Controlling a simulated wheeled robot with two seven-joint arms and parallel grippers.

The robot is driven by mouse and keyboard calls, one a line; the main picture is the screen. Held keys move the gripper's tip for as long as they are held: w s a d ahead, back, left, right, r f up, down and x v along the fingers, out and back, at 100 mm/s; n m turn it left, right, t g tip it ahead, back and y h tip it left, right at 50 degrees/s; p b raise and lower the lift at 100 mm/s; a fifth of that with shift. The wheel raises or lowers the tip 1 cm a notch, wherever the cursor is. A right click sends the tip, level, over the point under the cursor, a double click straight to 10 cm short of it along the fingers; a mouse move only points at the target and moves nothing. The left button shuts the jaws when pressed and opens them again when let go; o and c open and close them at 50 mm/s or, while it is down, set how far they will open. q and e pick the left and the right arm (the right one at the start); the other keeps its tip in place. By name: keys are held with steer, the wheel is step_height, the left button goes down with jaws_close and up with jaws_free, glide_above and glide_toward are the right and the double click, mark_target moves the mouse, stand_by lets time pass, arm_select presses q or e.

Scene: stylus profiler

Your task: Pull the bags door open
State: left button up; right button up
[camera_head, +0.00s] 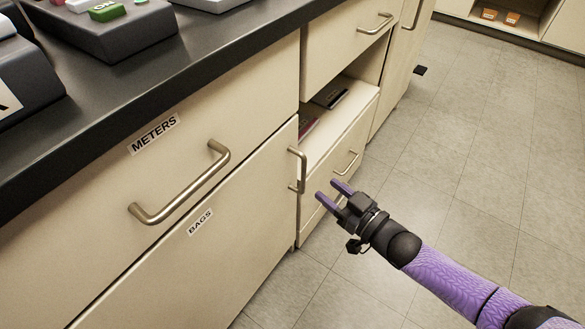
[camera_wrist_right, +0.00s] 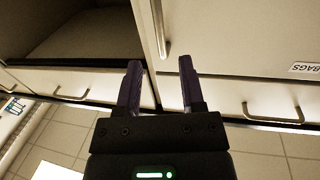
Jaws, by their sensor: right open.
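The bags door (camera_head: 180,262) is the cream panel with the BAGS label (camera_head: 200,222), below the METERS drawer. It looks shut. Its vertical metal handle (camera_head: 302,168) is at the door's right edge. In the right wrist view the handle (camera_wrist_right: 160,30) shows just beyond the fingertips, roughly in line with the gap between them, and the BAGS label (camera_wrist_right: 305,68) is at the right. My right gripper (camera_head: 330,189) is open and empty, a little right of and below the handle, with its fingers pointing toward the cabinet. My left gripper is not in view.
The METERS drawer (camera_head: 95,205) has a wide protruding handle (camera_head: 185,190). Right of the door are an open shelf (camera_head: 322,138) holding dark items and a drawer with a small handle (camera_head: 347,162). The dark countertop (camera_head: 180,60) carries equipment.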

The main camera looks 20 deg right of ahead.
mark_target(305, 171)
steer(key=b+x, duration=0.3)
steer(key=x, duration=0.4)
steer(key=shift+w+f, duration=0.1)
steer(key=shift+f, duration=0.05)
steer(key=shift+w+a+r+b, duration=0.2)
steer(key=shift+w+a+b, duration=0.05)
steer(key=shift+w+b, duration=0.25)
steer(key=shift+r, duration=0.1)
steer(key=shift+c, duration=0.3)
steer(key=c, duration=0.5)
jaws_close()
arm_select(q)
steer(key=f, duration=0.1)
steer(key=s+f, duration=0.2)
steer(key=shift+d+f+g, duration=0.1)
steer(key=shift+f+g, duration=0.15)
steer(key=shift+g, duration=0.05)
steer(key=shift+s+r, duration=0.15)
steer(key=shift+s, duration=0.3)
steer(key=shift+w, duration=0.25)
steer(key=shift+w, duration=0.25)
